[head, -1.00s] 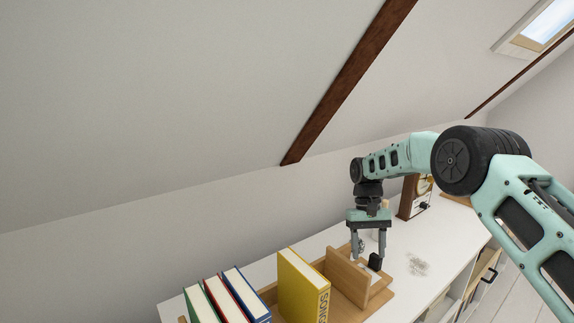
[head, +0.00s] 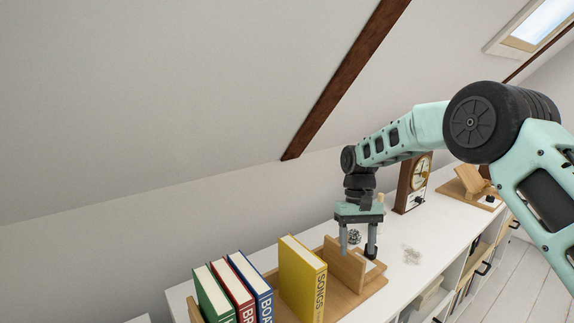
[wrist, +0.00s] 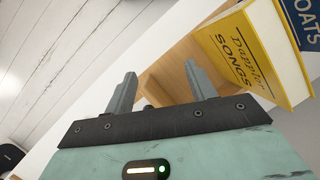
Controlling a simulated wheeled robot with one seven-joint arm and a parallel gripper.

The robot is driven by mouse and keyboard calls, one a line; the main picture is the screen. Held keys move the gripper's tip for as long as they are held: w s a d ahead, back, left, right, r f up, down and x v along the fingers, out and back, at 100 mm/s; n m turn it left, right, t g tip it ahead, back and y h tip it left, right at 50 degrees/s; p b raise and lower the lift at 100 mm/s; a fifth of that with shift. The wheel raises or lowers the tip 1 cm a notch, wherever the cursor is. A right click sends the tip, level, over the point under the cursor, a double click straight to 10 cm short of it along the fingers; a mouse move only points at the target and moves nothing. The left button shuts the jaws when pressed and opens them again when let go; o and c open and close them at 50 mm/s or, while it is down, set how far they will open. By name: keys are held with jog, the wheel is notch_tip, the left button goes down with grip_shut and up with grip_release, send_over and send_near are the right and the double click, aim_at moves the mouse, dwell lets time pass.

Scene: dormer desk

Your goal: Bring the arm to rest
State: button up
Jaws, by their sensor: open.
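My gripper (head: 358,240) is open and empty, pointing down above the white cabinet top. In the head view it hangs at the right end of the wooden book rack (head: 372,285), near its upright divider (head: 345,262). In the wrist view the two fingers of my gripper (wrist: 162,90) stand apart with nothing between them, and the wood of the rack shows behind them. My arm reaches in from the right, bent over the cabinet. A yellow SONGS book (head: 302,280) stands in the rack left of the gripper; it also shows in the wrist view (wrist: 245,50).
Green (head: 213,295), red (head: 236,290) and blue (head: 253,285) books stand at the left. A wooden clock (head: 412,183) stands behind the gripper to the right. A greyish speckled patch (head: 411,255) lies on the white top (head: 440,235). The sloped ceiling with a dark beam (head: 340,90) hangs over the cabinet.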

jog(key=s+a+r+n+t, duration=0.1)
jog(key=s+a+r, duration=0.2)
jog(key=s, duration=0.2)
jog(key=s+a+r+n, duration=0.1)
jog(key=s+a+r, duration=0.2)
jog(key=s+r, duration=0.15)
jog(key=s+d+n+t, duration=0.1)
jog(key=s+n, duration=0.1)
jog(key=s, duration=1.2)
jog(key=s+d+r+n+t, duration=0.1)
jog(key=s+n, duration=0.1)
jog(key=s, duration=1.2)
jog(key=shift+d+t, duration=0.4)
